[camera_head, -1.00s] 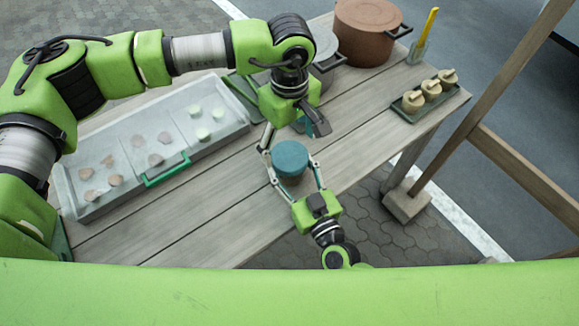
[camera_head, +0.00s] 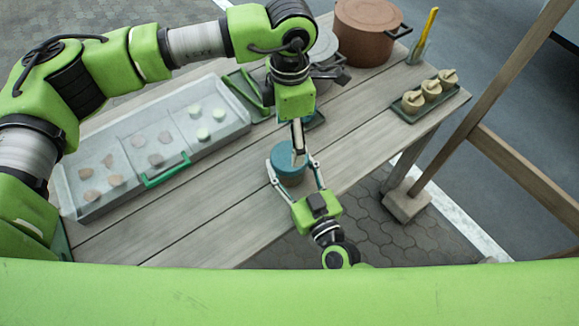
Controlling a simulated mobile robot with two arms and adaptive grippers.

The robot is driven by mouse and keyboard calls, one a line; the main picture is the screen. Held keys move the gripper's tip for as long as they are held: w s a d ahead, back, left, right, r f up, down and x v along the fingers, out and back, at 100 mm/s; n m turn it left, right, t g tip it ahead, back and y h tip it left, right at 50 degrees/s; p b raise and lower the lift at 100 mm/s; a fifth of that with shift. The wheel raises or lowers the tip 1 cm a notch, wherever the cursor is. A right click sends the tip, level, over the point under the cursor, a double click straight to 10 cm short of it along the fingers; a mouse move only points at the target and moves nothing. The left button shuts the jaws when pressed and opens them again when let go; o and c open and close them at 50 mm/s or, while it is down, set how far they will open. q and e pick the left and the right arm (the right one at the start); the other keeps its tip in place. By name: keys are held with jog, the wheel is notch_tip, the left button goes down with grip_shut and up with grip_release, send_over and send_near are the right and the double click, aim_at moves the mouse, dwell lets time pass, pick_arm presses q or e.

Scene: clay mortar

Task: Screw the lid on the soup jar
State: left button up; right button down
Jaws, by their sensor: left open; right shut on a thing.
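The soup jar (camera_head: 291,182) stands upright on the wooden table with the round teal lid (camera_head: 287,165) on its top. How tightly the lid sits cannot be told. My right gripper (camera_head: 292,174) comes from the front and is shut around the jar's body, one finger on each side, below the lid. My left gripper (camera_head: 299,157) points down from above, with its fingers over the far right part of the lid. It is open, and whether a fingertip touches the lid cannot be told.
A clear-covered tray (camera_head: 150,145) with several food pieces lies left. A grey pot (camera_head: 325,62) and brown pot (camera_head: 366,32) stand behind. A small tray (camera_head: 432,97) with three cream pots sits right, near a cup (camera_head: 416,52) with a yellow-handled tool. Table planks left of the jar are clear.

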aim_at(289, 155)
pick_arm(q)
jog(key=n, duration=0.4)
jog(key=shift+r, duration=0.4)
jog(key=shift+f, duration=4)
jog(key=c, duration=1.2)
jog(key=shift+o, duration=0.2)
